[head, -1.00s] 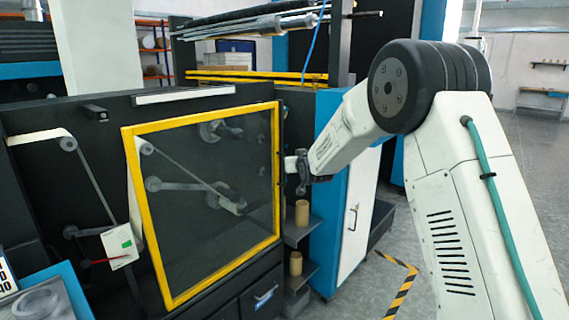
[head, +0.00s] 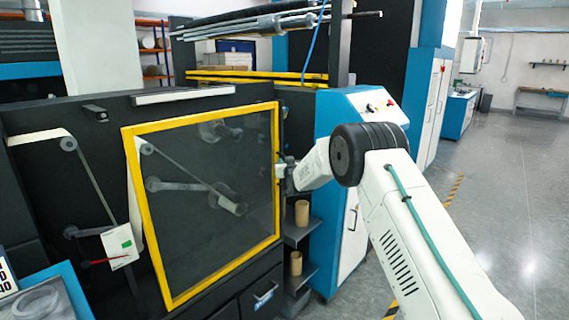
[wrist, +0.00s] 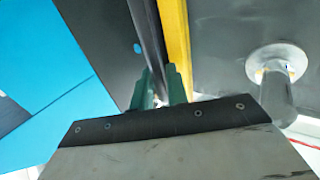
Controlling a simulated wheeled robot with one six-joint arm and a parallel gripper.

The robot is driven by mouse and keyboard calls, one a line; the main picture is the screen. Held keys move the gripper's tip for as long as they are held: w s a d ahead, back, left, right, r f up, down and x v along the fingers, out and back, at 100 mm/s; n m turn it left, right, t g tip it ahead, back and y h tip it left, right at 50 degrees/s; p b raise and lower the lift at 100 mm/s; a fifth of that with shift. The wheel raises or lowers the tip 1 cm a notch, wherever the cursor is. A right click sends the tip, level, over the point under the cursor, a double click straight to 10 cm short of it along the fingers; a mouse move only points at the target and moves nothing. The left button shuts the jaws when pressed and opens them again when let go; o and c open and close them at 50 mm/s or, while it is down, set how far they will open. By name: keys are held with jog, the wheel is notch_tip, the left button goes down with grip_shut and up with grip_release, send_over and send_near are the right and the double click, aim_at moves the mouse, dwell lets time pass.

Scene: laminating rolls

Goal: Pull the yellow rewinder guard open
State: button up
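The yellow-framed rewinder guard (head: 152,237) has a see-through dark panel and stands upright over the machine's front in the head view. Its frame seems closed against the machine. In the wrist view its yellow edge (wrist: 174,30) runs beside a dark upright bar (wrist: 149,35), which looks like its handle. My gripper (head: 282,172) is at the guard's right edge. In the wrist view the green fingers of my gripper (wrist: 160,78) are close together, one on each side of the dark bar. Whether they press on it is not clear.
A blue and white cabinet (head: 335,215) stands just right of the guard. Shelves with brown cores (head: 301,213) sit below my gripper. A roller (wrist: 275,65) shows behind the panel in the wrist view. Floor at the right is clear.

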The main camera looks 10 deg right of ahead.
grip_shut()
jog(key=shift+a, duration=0.1)
